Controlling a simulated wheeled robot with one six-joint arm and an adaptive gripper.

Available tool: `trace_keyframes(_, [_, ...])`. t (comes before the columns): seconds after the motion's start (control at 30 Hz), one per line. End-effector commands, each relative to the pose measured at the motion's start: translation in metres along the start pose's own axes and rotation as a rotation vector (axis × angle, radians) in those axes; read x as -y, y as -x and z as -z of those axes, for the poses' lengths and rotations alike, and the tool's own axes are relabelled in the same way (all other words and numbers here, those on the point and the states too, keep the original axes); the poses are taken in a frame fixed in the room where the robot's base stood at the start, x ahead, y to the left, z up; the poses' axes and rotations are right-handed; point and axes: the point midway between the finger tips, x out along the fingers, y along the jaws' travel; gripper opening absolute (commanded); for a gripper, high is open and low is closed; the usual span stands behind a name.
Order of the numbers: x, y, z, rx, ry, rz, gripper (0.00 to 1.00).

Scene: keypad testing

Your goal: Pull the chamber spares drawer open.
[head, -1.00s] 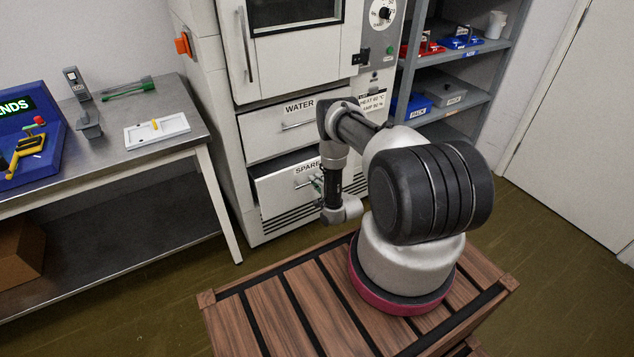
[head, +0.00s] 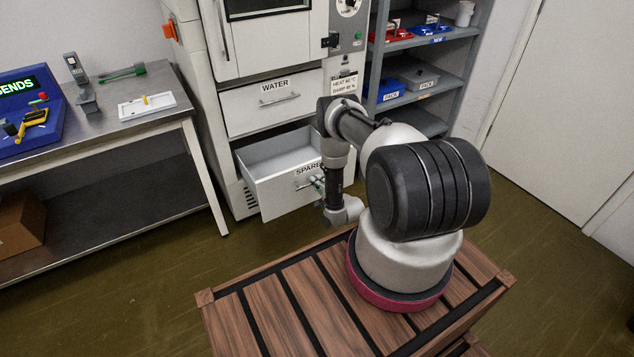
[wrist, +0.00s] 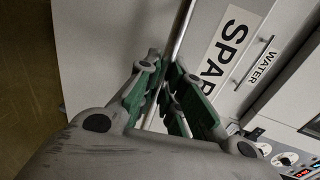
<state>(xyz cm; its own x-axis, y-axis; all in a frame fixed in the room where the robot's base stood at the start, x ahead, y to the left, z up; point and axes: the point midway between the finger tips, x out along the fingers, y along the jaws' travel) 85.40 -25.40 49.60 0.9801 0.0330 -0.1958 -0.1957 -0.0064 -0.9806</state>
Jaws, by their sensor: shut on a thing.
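The chamber spares drawer (head: 277,202) is the lower drawer of the white chamber, with a "SPARES" label on its front. It stands pulled out, and its pale, empty-looking inside shows in the head view. Its front also fills much of the wrist view (wrist: 110,40). My gripper (wrist: 168,92) is shut on the metal bar handle (wrist: 181,35), with its green-padded fingers on both sides of the bar. In the head view my gripper (head: 319,184) is at the drawer front, partly hidden by my arm.
The closed water drawer (head: 265,103) is above. A metal workbench (head: 150,122) stands left, holding a blue console (head: 30,120) and a white tray (head: 147,107). A grey shelf unit (head: 440,62) with bins stands right. Brown floor lies between the drawer and my base.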

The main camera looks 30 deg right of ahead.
Motion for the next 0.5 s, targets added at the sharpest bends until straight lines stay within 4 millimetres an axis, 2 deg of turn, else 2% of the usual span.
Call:
trace_keyframes(0.17, [-0.0007,0.0002,-0.0002,0.001,0.000,-0.002,0.00])
trace_keyframes(0.2, [-0.0007,0.0002,-0.0002,0.001,0.000,-0.002,0.15])
trace_keyframes(0.3, [-0.0006,0.0001,-0.0002,0.001,0.000,-0.002,0.32])
trace_keyframes(0.5, [-0.0002,-0.0001,-0.0001,0.001,0.000,-0.001,0.32])
